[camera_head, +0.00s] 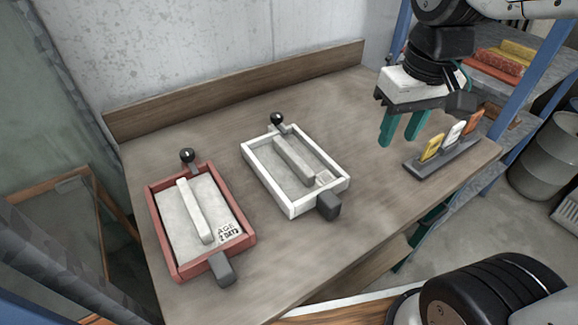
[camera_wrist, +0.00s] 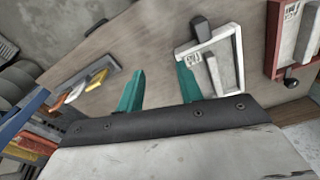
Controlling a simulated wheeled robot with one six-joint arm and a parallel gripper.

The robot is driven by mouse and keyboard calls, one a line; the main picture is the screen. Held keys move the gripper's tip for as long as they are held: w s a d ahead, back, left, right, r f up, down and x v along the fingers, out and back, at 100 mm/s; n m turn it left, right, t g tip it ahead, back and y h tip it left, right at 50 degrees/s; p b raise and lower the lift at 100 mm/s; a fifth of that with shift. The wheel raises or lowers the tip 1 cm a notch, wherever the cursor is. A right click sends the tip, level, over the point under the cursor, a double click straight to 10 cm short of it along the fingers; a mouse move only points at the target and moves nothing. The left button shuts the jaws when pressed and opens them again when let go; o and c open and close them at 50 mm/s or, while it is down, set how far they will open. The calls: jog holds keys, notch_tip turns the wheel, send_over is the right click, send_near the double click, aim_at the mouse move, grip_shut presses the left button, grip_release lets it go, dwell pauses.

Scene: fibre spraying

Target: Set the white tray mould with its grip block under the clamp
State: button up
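The white tray mould (camera_head: 263,182) lies flat on the bench, with a grey slab and a raised bar inside. Its dark grip block (camera_head: 328,205) sticks out at the front end. A fitting with a black ball knob (camera_head: 278,119) stands at its far end; I cannot tell whether this is the clamp. The mould also shows in the wrist view (camera_wrist: 238,55), grip block at the top (camera_wrist: 200,25). My gripper (camera_head: 399,141) is open and empty, above the bench to the right of the mould, its teal fingers pointing down; they also show in the wrist view (camera_wrist: 160,69).
A red tray mould (camera_head: 160,238), marked AGE 2 DAYS, lies left of the white one with its own grip block (camera_head: 222,267) and knob (camera_head: 187,156). A dark rack (camera_head: 440,157) of coloured tags stands at the right. Bare bench (camera_head: 345,125) lies between mould and rack.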

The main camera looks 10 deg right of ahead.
jog(key=w+a+f+n, duration=0.2)
jog(key=w+a+f, duration=0.2)
jog(key=w, duration=0.5)
jog(key=n, duration=0.1)
send_near(319, 149)
jog(key=shift+s+f+g, duration=0.1)
jog(key=shift+f+g, duration=0.3)
jog(key=shift+f, duration=0.05)
jog(key=shift+a+f, duration=0.1)
jog(key=shift+f, duration=0.2)
jog(key=shift+w+f, duration=0.2)
jog(key=shift+f, duration=1.7)
jog(key=shift+w+f, duration=0.2)
jog(key=shift+f, duration=1.7)
grip_shut()
